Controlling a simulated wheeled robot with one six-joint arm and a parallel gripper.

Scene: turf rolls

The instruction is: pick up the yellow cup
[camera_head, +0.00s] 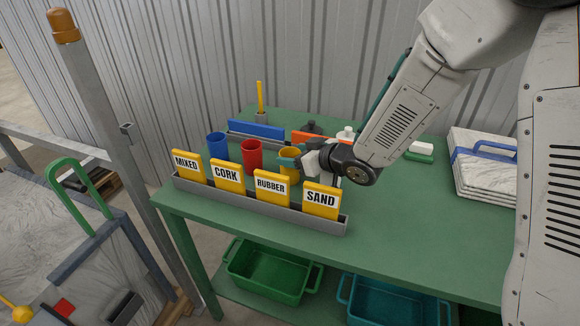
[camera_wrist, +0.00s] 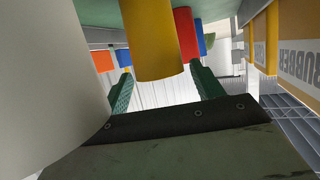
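The yellow cup (camera_head: 289,158) stands on the green table behind the sign rack, to the right of the red cup. In the wrist view the yellow cup (camera_wrist: 152,40) is large and close, at the top centre. My gripper (camera_head: 300,160) is at the cup's right side in the head view and hides part of it. In the wrist view my gripper (camera_wrist: 161,70) has its two green fingers apart, one to each side of the cup, with gaps visible. Whether the fingertips reach fully past the cup is hard to tell.
A red cup (camera_head: 252,156) and a blue cup (camera_head: 217,145) stand to the left. A grey rack (camera_head: 262,205) with yellow MIXED, CORK, RUBBER and SAND signs runs along the front. A white bottle (camera_head: 345,134) stands behind my gripper. The table (camera_head: 400,215) is clear at right front.

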